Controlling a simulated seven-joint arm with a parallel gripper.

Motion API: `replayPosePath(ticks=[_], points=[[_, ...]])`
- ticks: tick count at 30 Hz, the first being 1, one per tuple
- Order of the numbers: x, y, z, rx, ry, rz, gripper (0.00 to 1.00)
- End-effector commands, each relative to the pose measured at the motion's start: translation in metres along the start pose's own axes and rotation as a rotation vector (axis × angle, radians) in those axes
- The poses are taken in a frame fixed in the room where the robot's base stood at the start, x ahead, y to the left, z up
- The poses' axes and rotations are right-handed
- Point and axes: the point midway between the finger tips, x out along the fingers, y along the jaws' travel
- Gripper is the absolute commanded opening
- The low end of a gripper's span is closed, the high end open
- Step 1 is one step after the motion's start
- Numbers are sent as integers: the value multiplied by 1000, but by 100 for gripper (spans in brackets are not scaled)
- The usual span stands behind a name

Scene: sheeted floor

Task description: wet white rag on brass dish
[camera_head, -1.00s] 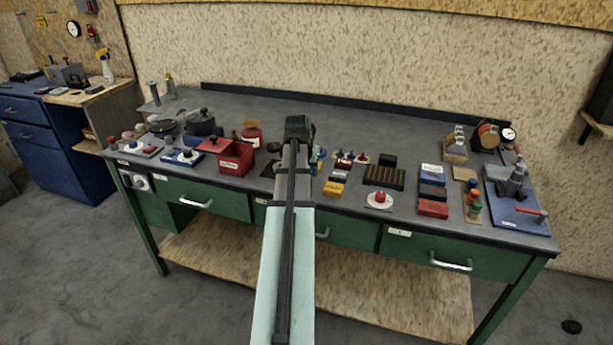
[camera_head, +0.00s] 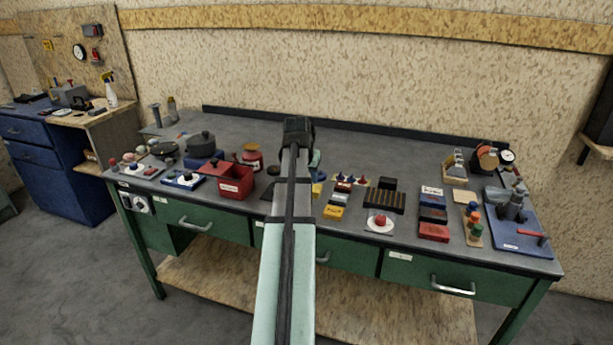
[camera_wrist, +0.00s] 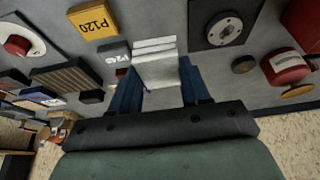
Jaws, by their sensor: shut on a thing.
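In the wrist view, my gripper (camera_wrist: 160,68) has its two blue fingers closed on a folded white rag (camera_wrist: 155,75). Pale layered edges of the rag stick out past the fingertips. A red can (camera_wrist: 288,67) with a white label stands at the right of this view. A round brass dish (camera_wrist: 298,91) shows at its top end, apart from the gripper and with nothing seen on it. In the head view, the red can (camera_head: 252,160) stands left of my arm, with its brass top (camera_head: 250,147). My arm hides the gripper and rag there. Wetness cannot be told.
A dark square plate with a round disc (camera_wrist: 223,30) lies between rag and can. A red box (camera_head: 236,182) stands near the can. The bench's rear strip is clear.

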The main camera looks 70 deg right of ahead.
Motion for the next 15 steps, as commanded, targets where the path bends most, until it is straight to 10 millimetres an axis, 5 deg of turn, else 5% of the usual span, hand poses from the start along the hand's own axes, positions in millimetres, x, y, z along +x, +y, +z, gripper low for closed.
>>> replayPosePath(ticks=[8,15], points=[[0,-3,1,-4,0,-2,22],[-4,-49,11,-64,0,-27,22]])
